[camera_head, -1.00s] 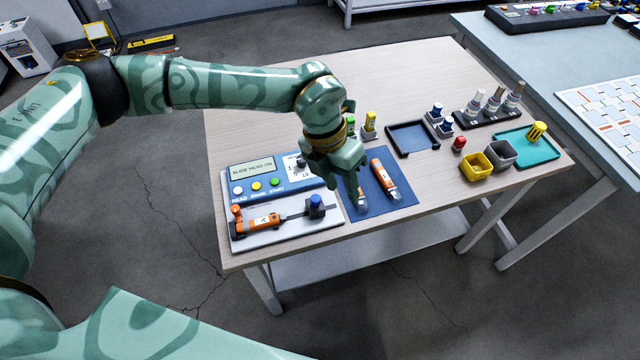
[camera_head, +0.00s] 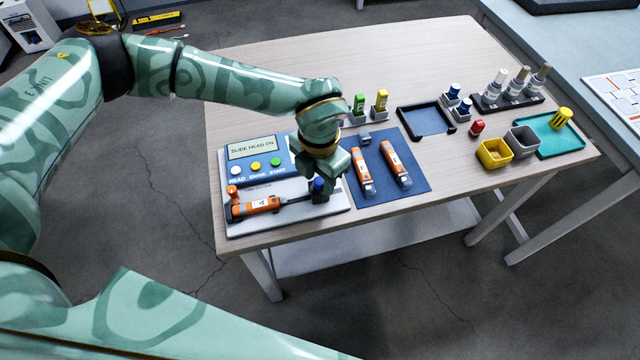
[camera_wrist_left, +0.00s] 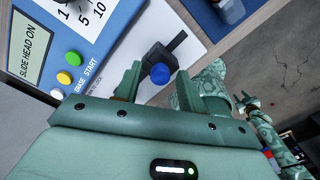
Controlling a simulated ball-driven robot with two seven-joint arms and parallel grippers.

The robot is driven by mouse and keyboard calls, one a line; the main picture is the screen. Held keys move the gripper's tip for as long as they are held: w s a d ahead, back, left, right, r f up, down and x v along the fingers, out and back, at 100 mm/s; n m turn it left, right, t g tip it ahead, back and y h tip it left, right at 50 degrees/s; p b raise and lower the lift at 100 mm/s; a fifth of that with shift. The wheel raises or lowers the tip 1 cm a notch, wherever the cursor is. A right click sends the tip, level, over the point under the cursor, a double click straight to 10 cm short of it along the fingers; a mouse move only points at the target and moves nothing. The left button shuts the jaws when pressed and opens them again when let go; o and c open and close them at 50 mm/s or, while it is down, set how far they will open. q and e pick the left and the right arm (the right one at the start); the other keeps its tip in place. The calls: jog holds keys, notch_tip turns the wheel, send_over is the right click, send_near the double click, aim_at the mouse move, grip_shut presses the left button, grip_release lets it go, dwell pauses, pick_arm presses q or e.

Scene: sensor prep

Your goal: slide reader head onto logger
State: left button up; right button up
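The reader head is a dark block with a blue knob (camera_head: 319,186) at the right end of a dark rail on the white station plate (camera_head: 290,216). The knob also shows in the left wrist view (camera_wrist_left: 160,74). An orange logger (camera_head: 262,205) with a white label lies at the left of the plate, in line with the rail. My left gripper (camera_wrist_left: 157,88) points down over the reader head, fingers apart, with the knob seen between the fingertips; whether they touch it I cannot tell. A small teal, finger-like shape (camera_wrist_left: 246,103) in the left wrist view may be my right gripper.
Behind the plate is a blue panel (camera_head: 280,157) with buttons and a screen reading "SLIDE HEAD ON". Two orange devices lie on a blue mat (camera_head: 415,180) to the right. Farther right are a black-rimmed tray (camera_head: 402,113), yellow bin (camera_head: 482,151) and grey bin (camera_head: 510,141).

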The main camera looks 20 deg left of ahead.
pick_arm(q)
jog(key=shift+f, duration=0.3)
jog(key=shift+r, duration=0.1)
jog(key=shift+p, duration=0.35)
jog(key=c, duration=0.7)
